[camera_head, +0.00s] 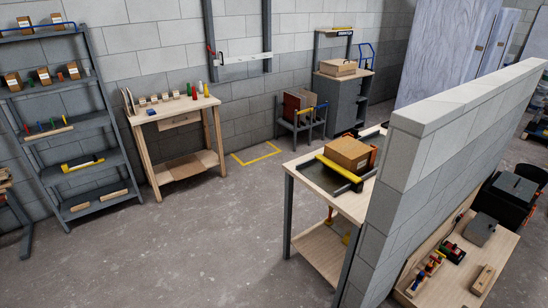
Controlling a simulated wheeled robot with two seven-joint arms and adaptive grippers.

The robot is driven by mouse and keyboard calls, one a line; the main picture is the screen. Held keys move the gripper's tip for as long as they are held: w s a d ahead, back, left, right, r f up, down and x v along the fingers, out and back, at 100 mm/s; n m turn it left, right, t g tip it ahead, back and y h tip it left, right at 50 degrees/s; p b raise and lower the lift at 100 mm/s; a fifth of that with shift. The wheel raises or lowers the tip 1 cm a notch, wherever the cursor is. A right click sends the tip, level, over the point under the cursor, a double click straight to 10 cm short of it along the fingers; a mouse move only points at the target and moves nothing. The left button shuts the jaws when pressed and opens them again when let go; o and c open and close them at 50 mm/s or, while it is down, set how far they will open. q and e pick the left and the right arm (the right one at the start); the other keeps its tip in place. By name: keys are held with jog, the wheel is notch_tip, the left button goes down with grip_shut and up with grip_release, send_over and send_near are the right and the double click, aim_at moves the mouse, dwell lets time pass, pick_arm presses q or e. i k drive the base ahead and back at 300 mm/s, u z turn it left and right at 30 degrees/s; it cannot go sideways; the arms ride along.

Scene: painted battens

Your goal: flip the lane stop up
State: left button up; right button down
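A yellow bar (339,169) lies across the near end of a dark lane (374,150) on the wooden-topped table (350,205); it looks like the lane stop. It looks tilted slightly down to the right, and I cannot tell for sure whether it is up or down. A cardboard box (350,152) sits on the lane just behind the bar. Orange-red parts stand at the box's right side, partly hidden by the wall. Neither of my grippers shows in the head view.
A grey block wall (420,165) stands along the table's right side. Beyond it is a bench (460,285) with small tools. A shelf rack (85,130) and a workbench (180,108) stand at the left. The concrete floor (190,240) left of the table is clear.

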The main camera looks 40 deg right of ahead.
aim_at(353, 177)
jog(key=u, duration=0.1)
jog(key=i, duration=1.7)
jog(key=z, duration=1.1)
jog(key=i, duration=1.1)
jog(key=z, duration=0.9)
